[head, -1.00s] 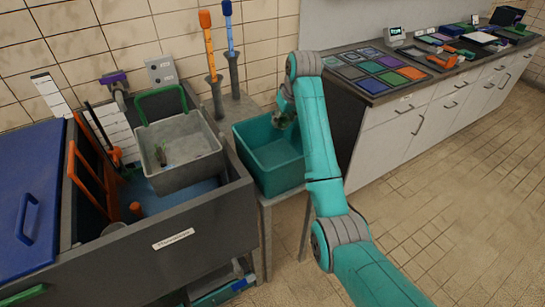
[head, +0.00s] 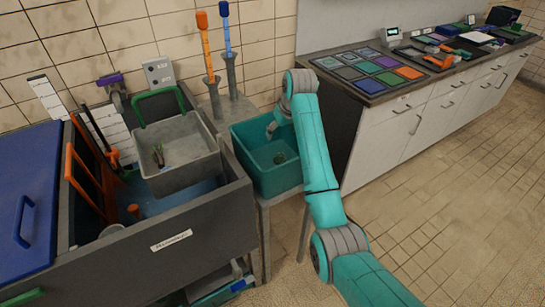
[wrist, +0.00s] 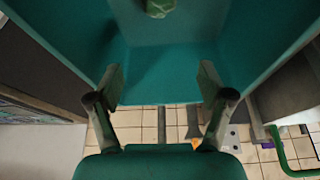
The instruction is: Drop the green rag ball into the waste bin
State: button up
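The green rag ball (head: 280,158) lies inside the teal waste bin (head: 262,182), low against its inside. In the wrist view the rag ball (wrist: 160,8) shows at the top edge, partly cut off, apart from my fingers. The bin (wrist: 265,40) fills much of that view. My gripper (wrist: 160,82) is open, with a clear gap between its two fingers and nothing in it. In the head view my gripper (head: 271,129) is at the back of the bin opening, above the ball and partly hidden by my arm.
A grey basket (head: 190,178) with a green handle stands left of the bin, over a dark sink trough (head: 200,228). Two brushes (head: 226,40) stand in holders behind. A counter (head: 400,118) with coloured tiles and tools is at the right. The floor (head: 470,190) at right is clear.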

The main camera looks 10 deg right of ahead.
jog(key=v, duration=0.7)
jog(key=shift+r, duration=0.2)
jog(key=shift+s, duration=0.1)
